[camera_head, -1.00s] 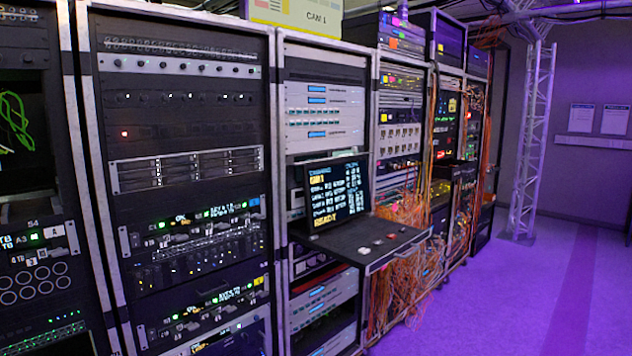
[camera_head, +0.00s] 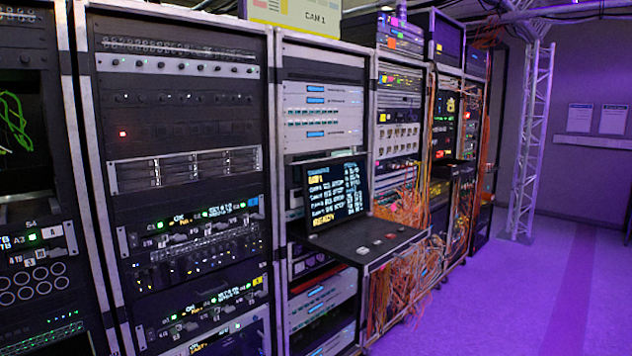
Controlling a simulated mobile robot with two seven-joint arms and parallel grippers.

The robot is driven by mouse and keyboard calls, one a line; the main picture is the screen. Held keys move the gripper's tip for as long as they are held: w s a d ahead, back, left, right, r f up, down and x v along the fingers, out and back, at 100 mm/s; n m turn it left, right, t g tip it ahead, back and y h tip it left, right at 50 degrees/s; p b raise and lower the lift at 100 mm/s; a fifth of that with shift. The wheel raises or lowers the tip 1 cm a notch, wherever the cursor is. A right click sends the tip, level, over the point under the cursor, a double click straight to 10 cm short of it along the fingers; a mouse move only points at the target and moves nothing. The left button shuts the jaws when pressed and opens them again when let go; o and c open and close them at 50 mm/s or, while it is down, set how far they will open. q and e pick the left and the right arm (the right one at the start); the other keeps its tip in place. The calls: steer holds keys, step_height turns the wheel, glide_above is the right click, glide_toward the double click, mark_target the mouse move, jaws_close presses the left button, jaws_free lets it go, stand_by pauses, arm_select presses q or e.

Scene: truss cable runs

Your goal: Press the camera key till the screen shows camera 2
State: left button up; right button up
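A dark screen (camera_head: 337,192) stands tilted on a pull-out shelf (camera_head: 345,246) in the middle rack. Its yellow line near the top appears to read CAM 1, with white lines under it and a yellow line, apparently READY, at the bottom. Neither of my grippers is in view.
A sign (camera_head: 315,16) marked CAM 1 sits on top of the middle rack. Tall equipment racks (camera_head: 185,180) stand to the left. Orange cables (camera_head: 400,287) hang below and behind the shelf. The purple-lit floor (camera_head: 500,300) at right is clear, with a truss post (camera_head: 530,140) behind.

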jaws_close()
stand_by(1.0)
